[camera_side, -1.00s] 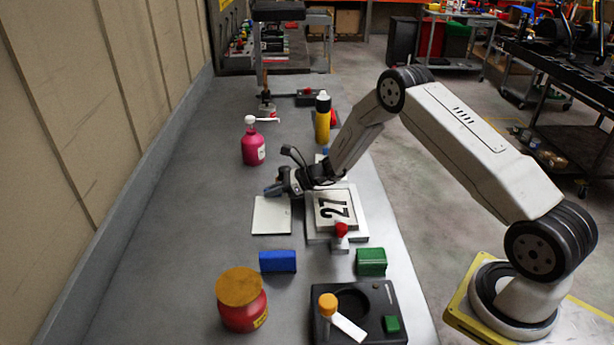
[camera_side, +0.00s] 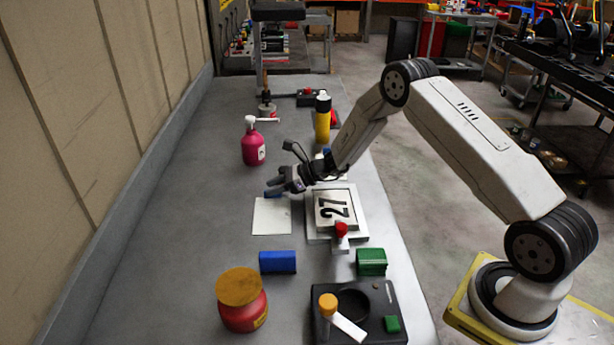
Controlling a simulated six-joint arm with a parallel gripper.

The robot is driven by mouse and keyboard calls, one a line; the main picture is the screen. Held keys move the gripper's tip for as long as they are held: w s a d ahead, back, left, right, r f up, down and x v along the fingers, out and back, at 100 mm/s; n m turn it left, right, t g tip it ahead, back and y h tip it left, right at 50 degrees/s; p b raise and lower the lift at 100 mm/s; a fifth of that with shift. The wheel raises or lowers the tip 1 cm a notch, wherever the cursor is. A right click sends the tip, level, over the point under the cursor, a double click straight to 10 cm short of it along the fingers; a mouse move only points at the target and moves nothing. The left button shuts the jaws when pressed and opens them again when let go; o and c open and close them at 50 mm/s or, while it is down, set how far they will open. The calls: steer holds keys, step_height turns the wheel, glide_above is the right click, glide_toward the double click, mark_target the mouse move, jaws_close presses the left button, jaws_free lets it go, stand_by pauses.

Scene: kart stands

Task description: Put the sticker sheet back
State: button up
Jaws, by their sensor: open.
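A thin white square sheet (camera_side: 271,217), which looks like the sticker sheet, lies flat on the grey bench. My gripper (camera_side: 274,191) is open at the sheet's far edge, with its fingers reaching left. I cannot tell whether the fingertips touch the sheet or hover just over it. Nothing shows between the fingers. Right of the sheet, a white plate marked "27" (camera_side: 335,209) lies on a pale base (camera_side: 361,224) with a red-knobbed clamp (camera_side: 341,231) at its near side.
A pink pump bottle (camera_side: 253,146) and a yellow bottle (camera_side: 322,119) stand beyond my gripper. Nearer are a blue block (camera_side: 278,261), a green block (camera_side: 371,262), a red jar (camera_side: 242,302) and a black tray (camera_side: 376,297). The bench's left side is clear.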

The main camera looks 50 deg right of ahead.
steer(key=v, duration=1.1)
steer(key=shift+s+d, duration=0.15)
steer(key=shift+d, duration=0.05)
steer(key=shift+f, duration=0.1)
